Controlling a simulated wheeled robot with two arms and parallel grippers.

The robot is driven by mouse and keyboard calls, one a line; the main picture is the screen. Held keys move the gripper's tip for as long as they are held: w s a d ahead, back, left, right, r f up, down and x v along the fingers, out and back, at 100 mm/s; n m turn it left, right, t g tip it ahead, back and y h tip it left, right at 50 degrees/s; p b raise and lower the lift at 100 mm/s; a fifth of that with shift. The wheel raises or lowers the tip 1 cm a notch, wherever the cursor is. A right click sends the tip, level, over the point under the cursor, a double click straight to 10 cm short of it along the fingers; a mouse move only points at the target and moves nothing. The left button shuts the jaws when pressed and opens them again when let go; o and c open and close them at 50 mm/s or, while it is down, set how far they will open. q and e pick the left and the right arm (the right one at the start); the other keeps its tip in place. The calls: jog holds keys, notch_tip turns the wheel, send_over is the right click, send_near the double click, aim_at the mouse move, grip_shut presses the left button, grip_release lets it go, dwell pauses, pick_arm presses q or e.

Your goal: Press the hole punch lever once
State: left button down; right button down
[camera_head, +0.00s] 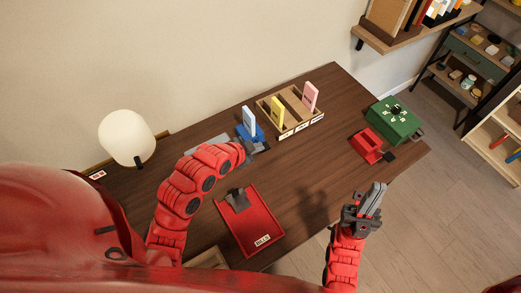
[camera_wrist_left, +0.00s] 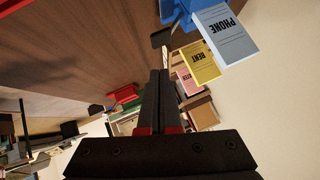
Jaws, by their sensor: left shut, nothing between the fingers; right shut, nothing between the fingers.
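A blue device (camera_head: 250,132), which looks like the hole punch, stands on the desk with a pale card (camera_head: 248,118) upright in it. In the left wrist view the blue body (camera_wrist_left: 176,12) shows at the top, with the card marked PHONE (camera_wrist_left: 226,36). A black lever-like pad (camera_wrist_left: 161,38) sits beside it. My left gripper (camera_wrist_left: 159,74) is shut and empty, its tips pointing toward that pad; contact cannot be told. In the head view my left arm partly hides this area. My right gripper (camera_head: 376,192) is shut and empty over the desk's front right edge.
A red BILLS clipboard (camera_head: 262,222) lies in front. A red item (camera_head: 366,145) and green box (camera_head: 395,120) are on the right. A lamp (camera_head: 126,137) stands left. The desk's middle is clear.

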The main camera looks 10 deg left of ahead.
pick_arm(q)
jog(key=p+v, duration=0.5)
jog(key=v, duration=0.1)
jog(key=shift+w+a+r, duration=0.2)
jog(key=shift+a, duration=0.05)
jog(key=shift+w, duration=0.1)
jog(key=shift+f, duration=0.1)
dwell(0.4)
